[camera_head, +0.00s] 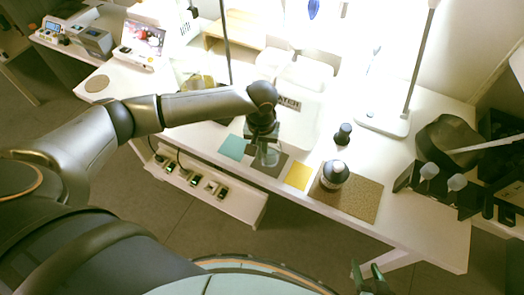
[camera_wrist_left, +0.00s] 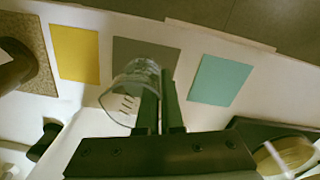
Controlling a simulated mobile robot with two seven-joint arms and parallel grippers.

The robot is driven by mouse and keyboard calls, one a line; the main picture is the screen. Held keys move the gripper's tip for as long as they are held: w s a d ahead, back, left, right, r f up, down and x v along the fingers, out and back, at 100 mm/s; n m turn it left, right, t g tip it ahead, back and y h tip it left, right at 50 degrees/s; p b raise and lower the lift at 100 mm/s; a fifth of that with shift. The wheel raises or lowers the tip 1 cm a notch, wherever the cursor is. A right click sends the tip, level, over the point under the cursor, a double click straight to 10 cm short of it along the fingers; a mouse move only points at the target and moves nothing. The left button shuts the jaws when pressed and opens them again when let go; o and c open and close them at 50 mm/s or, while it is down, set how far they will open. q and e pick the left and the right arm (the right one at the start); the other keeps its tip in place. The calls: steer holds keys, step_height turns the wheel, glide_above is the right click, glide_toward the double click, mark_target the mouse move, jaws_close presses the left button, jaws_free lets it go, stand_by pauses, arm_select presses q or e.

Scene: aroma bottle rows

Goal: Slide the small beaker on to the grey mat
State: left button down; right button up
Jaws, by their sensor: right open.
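The small clear beaker (camera_head: 269,156) stands upright at the near edge of the bench; it also shows in the left wrist view (camera_wrist_left: 125,95). The grey mat (camera_head: 269,169) lies between the teal and yellow mats, and in the left wrist view (camera_wrist_left: 147,50) the beaker overlaps part of it. How much of the base rests on the mat I cannot tell. My left gripper (camera_head: 262,138) is low at the beaker, its two fingers (camera_wrist_left: 160,95) close together beside the glass; contact is unclear. My right gripper (camera_head: 369,275) is open and empty at the bottom, away from the bench.
A teal mat (camera_head: 232,147) and a yellow mat (camera_head: 298,176) flank the grey mat. A dark-topped bottle (camera_head: 335,174) stands on a cork mat (camera_head: 362,197) to the right, with a small black object (camera_head: 343,134) behind. A lamp base (camera_head: 384,121) stands further back.

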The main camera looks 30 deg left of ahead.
arm_select(q)
steer(key=c, duration=1)
jaws_free()
